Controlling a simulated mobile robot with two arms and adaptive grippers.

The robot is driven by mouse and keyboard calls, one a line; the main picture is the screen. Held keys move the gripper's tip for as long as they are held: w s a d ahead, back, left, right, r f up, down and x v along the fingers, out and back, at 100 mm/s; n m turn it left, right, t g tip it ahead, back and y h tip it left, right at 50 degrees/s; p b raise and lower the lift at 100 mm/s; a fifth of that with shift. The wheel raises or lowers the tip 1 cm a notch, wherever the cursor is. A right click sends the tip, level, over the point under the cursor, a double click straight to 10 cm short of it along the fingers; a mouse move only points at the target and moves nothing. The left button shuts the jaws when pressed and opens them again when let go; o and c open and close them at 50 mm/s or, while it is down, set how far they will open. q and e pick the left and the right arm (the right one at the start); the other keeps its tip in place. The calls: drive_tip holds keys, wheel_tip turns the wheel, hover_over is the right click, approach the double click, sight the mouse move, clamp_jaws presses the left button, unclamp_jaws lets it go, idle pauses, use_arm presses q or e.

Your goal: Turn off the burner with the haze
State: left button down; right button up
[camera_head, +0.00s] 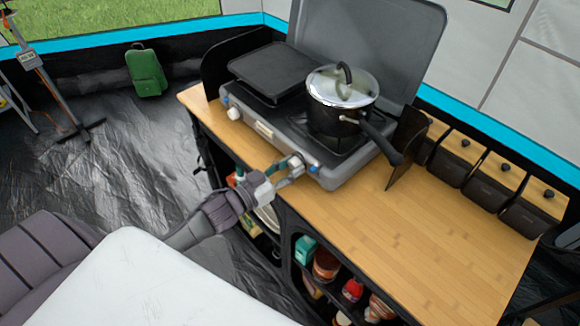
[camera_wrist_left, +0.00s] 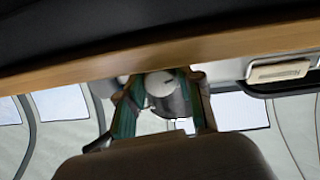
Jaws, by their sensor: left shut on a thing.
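The grey two-burner camp stove (camera_head: 265,128) stands on the wooden counter with its lid raised. A dark pot with a shiny lid (camera_head: 341,87) covers the right burner, and a flat dark griddle (camera_head: 272,70) covers the left one. I cannot make out any haze. The left knob (camera_head: 234,113) is free on the stove's front. My left gripper (camera_head: 294,165) is at the right end of the front, shut on the right knob. In the left wrist view the round pale knob (camera_wrist_left: 159,84) sits between the green fingers. My right gripper is not in view.
The pot's handle (camera_head: 381,138) sticks out toward the front right. A dark wind guard (camera_head: 406,148) stands right of the stove. Lidded canisters (camera_head: 490,170) line the counter's back edge. The counter (camera_head: 420,235) is bare at front right. Shelves with jars lie below.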

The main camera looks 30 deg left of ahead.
use_arm(q)
drive_tip(key=m+p, duration=0.1)
drive_tip(key=m, duration=0.1)
drive_tip(key=shift+r+m, duration=0.1)
drive_tip(key=shift+m, duration=0.3)
drive_tip(key=m, duration=0.3)
drive_tip(key=shift+a+m+p, duration=0.1)
drive_tip(key=shift+m+p, duration=0.2)
drive_tip(key=m, duration=0.3)
drive_tip(key=shift+m, duration=0.3)
drive_tip(key=m, duration=0.2)
drive_tip(key=shift+m+y, duration=0.3)
drive_tip(key=shift+y, duration=0.1)
drive_tip(key=m, duration=0.3)
drive_tip(key=shift+r+m+y+b, duration=0.15)
drive_tip(key=shift+m+b, duration=0.2)
drive_tip(key=shift+m, duration=0.85)
drive_tip(key=shift+m+y+b, duration=0.15)
drive_tip(key=shift+m+b, duration=0.15)
drive_tip(key=shift+m, duration=0.9)
